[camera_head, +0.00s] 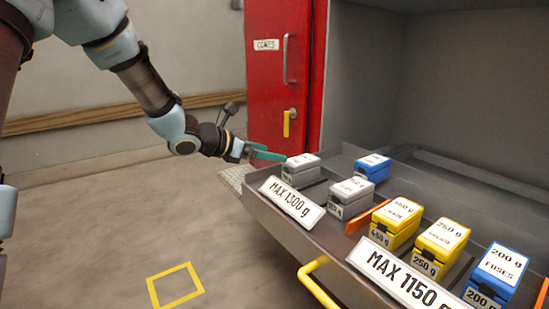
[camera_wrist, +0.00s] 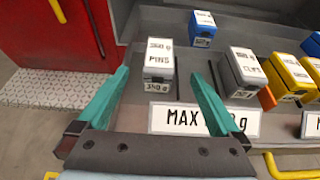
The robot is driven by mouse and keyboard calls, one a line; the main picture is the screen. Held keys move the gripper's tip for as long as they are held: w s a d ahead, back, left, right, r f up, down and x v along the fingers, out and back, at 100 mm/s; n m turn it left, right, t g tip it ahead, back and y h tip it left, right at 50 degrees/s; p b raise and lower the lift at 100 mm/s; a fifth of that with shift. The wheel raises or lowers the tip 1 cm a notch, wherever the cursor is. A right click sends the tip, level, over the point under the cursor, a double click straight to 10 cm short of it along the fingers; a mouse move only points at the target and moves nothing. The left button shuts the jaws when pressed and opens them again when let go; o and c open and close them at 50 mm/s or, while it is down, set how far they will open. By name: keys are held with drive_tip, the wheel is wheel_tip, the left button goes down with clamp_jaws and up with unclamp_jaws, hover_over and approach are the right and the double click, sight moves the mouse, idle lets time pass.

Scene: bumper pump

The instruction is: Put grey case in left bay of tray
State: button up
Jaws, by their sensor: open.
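One grey case (camera_head: 301,168) with a white top label stands at the left end of the tray (camera_head: 330,235); in the wrist view this case (camera_wrist: 158,62) reads PINS. A second grey case (camera_head: 350,198) stands to its right, also behind the MAX 1300 g plate (camera_head: 292,201); it also shows in the wrist view (camera_wrist: 243,72). Both are left of the orange divider (camera_head: 366,217). My gripper (camera_head: 268,154) is open, with teal fingers. In the wrist view the fingers (camera_wrist: 158,75) point toward the PINS case, with nothing held; contact cannot be told.
A blue case (camera_head: 372,167) sits farther back in the tray. Two yellow cases (camera_head: 396,222) (camera_head: 441,247) and a blue fuses case (camera_head: 497,274) stand right of the divider, behind the MAX 1150 g plate (camera_head: 403,278). A red cabinet (camera_head: 285,75) and a yellow handle (camera_head: 318,283) are nearby.

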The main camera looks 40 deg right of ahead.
drive_tip(key=shift+a, duration=0.25)
drive_tip(key=s+a+f+m+y, duration=0.1)
drive_tip(key=a+m+y, duration=0.3)
drive_tip(key=a, duration=1.2)
drive_tip(key=s+a+f+m+t+y, duration=0.1)
drive_tip(key=a+f+m+y, duration=0.3)
drive_tip(key=a, duration=1.2)
drive_tip(key=s+a+f+m+t+y, duration=0.1)
drive_tip(key=a+m+y, duration=0.4)
drive_tip(key=a+m, duration=0.5)
drive_tip(key=a+f, duration=0.1)
drive_tip(key=a, duration=0.5)
drive_tip(key=shift+f+m, duration=0.2)
drive_tip(key=shift+m, duration=0.1)
